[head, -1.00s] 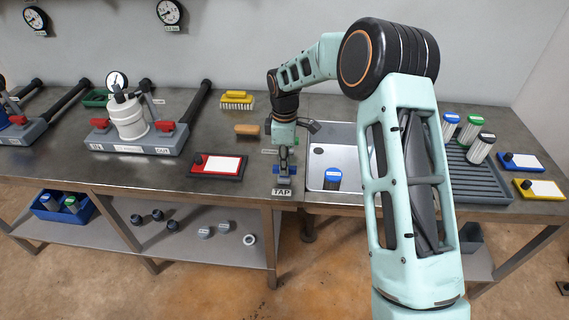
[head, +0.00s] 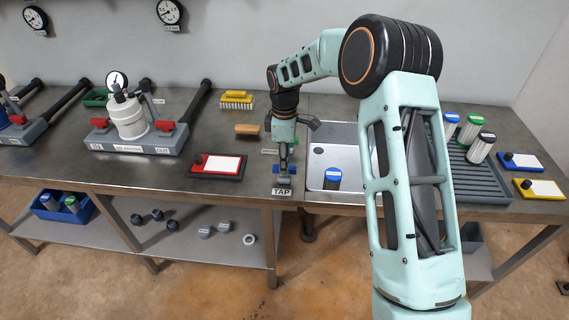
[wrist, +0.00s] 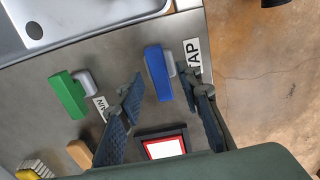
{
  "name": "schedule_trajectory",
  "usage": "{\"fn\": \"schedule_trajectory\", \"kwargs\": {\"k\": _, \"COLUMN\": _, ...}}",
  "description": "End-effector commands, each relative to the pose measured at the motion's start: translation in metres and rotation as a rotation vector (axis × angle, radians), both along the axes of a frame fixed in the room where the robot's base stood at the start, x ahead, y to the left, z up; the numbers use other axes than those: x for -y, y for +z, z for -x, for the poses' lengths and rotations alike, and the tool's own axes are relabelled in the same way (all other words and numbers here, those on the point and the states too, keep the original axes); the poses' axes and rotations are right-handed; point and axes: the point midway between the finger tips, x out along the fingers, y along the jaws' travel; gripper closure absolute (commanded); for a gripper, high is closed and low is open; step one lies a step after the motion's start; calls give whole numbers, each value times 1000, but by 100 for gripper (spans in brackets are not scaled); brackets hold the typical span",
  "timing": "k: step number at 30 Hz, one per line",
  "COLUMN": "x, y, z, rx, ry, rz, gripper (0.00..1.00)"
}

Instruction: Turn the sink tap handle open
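The tap handle is a blue bar beside the TAP label (head: 282,191), at the bench's front edge left of the sink. In the wrist view the blue handle (wrist: 158,72) sits on a grey valve stem, with the TAP label (wrist: 193,55) to its right. My gripper (head: 284,165) points down over it in the head view and partly hides it. In the wrist view my gripper (wrist: 166,88) is open, with one finger either side of the handle's lower end and visible gaps. Contact is not visible.
A green handle (wrist: 67,95) on a similar valve lies left of the blue one. A red-framed white panel (head: 217,165) is to the left. The sink (head: 334,150) holds a blue-capped jar (head: 332,178). A wooden block (head: 247,130) lies behind.

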Motion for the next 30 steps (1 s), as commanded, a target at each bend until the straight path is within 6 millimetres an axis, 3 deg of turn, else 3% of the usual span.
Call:
{"fn": "schedule_trajectory", "kwargs": {"k": 9, "x": 0, "y": 67, "z": -1, "rx": 5, "ry": 0, "rz": -2, "gripper": 67}}
{"fn": "schedule_trajectory", "kwargs": {"k": 15, "x": 0, "y": 98, "z": -1, "rx": 3, "ry": 0, "rz": -2, "gripper": 67}}
{"fn": "schedule_trajectory", "kwargs": {"k": 21, "x": 0, "y": 111, "z": 0, "rx": 2, "ry": 0, "rz": -1, "gripper": 67}}
{"fn": "schedule_trajectory", "kwargs": {"k": 30, "x": 0, "y": 111, "z": 0, "rx": 1, "ry": 1, "rz": -1, "gripper": 67}}
